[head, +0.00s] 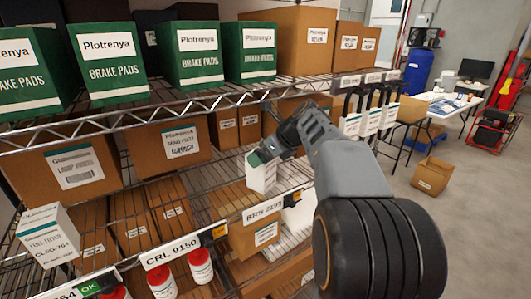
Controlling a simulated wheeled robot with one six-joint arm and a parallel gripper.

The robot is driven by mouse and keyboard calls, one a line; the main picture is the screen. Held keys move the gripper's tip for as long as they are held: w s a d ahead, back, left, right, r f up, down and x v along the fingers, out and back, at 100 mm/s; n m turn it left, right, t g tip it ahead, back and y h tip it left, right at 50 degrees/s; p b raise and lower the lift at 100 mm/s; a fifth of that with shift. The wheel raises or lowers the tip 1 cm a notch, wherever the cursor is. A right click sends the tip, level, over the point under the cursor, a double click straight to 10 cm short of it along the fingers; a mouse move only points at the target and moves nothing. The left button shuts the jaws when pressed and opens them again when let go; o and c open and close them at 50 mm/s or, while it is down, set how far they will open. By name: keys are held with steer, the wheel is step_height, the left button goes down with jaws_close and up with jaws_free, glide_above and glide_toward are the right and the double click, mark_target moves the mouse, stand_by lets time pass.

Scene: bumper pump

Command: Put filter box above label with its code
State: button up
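My gripper (264,152) reaches in from the right and is closed around the top of a white filter box (262,176) with a green upper part. The box is upright, just behind a shelf-edge label (262,209) that seems to start with BR; its full code is too small to read. I cannot tell whether the box touches the shelf. The code on the held box is not readable. Another white and green filter box (48,236), marked FUEL FILTER and CLSO-764, stands at the far left. A label reading CRL 9150 (170,250) is left of the gripper.
A label ending in 764 with a green OK tag (90,289) is at the lower left. Red and white bottles (200,265) stand below. Cardboard boxes (82,167) and green brake-pad boxes (107,62) fill the wire shelves.

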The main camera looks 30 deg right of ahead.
steer(key=shift+r, duration=0.25)
steer(key=shift+s+d+r, duration=0.15)
steer(key=shift+s+d, duration=0.05)
steer(key=shift+s, duration=0.1)
steer(key=s+d+b, duration=0.3)
steer(key=s+d, duration=0.3)
steer(key=s, duration=0.5)
steer(key=s+a+f+n+g+h, duration=0.1)
steer(key=s+a+f+n, duration=0.3)
steer(key=a+f+n, duration=0.4)
steer(key=s+a+f+n+g+h, duration=0.2)
steer(key=a+f+n, duration=0.7)
steer(key=n, duration=1.3)
steer(key=s+h, duration=0.1)
steer(key=s, duration=0.1)
steer(key=shift+s+a+f, duration=0.3)
steer(key=shift+s+a, duration=0.05)
